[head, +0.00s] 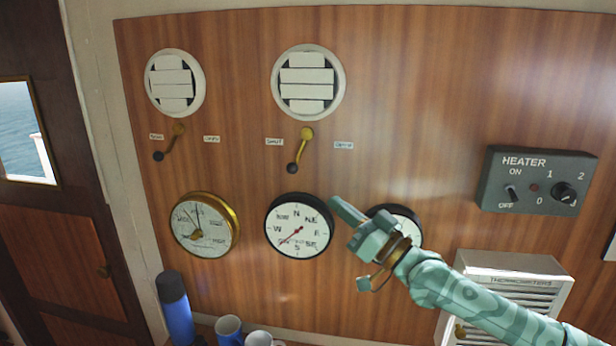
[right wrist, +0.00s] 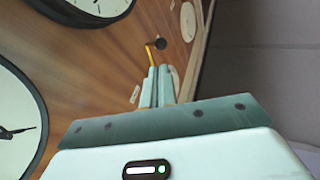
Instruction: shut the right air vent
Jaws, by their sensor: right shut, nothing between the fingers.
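The right air vent (head: 308,82) is a round white cover with pale slats and dark gaps at their sides. Below it is its lever (head: 299,151), with a yellow knob at the top and a black knob at the lower left. A small label to the left (head: 274,142) seems to read SHUT; the label to the right (head: 344,146) is hard to read. My right gripper (head: 338,204) is shut and empty, below and right of the lever and apart from it. In the right wrist view its fingers (right wrist: 160,85) point towards a yellow and black lever. My left gripper is out of view.
A similar vent (head: 175,83) and lever (head: 168,143) are on the left. A brass gauge (head: 204,226), a compass dial (head: 299,225) and a partly hidden dial (head: 408,217) lie below. The heater box (head: 536,180) is at the right. A blue bottle (head: 175,308) stands lower left.

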